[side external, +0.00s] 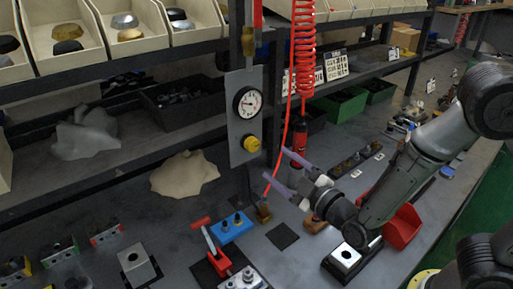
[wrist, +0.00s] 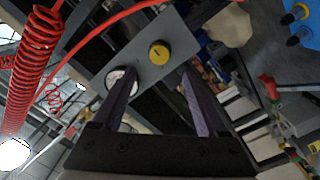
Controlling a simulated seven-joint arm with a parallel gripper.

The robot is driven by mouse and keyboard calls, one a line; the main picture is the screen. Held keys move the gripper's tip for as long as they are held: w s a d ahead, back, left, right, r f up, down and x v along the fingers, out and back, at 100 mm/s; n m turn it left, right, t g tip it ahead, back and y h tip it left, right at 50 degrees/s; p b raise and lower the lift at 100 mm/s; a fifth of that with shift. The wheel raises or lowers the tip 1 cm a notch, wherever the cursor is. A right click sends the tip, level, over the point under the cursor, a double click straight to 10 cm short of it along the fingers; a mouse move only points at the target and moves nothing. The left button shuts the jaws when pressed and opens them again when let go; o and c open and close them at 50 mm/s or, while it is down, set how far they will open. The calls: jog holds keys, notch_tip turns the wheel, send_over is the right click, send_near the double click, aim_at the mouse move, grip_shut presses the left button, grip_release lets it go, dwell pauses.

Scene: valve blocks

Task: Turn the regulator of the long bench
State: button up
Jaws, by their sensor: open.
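The yellow regulator knob (side external: 251,143) sits low on an upright grey panel (side external: 240,110), below a round white gauge (side external: 247,102). In the wrist view the knob (wrist: 159,53) shows beyond and between my fingertips, nearer the right one. The gauge (wrist: 121,81) is partly hidden behind the left finger. My gripper (side external: 286,172) is open and empty. It is to the right of the knob and a little lower in the side view, apart from it, with its fingers pointing towards the panel.
A red coiled hose (side external: 303,45) hangs close to the panel, and its straight red line passes near my fingers. A red-handled valve (side external: 211,245) and a blue block (side external: 231,227) stand on the bench below. A red bin (side external: 403,228) is beside my arm.

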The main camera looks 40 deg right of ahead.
aim_at(255, 146)
jog(key=w, duration=0.9)
jog(key=shift+w+d, duration=0.15)
jog(key=shift+w, duration=0.1)
grip_shut()
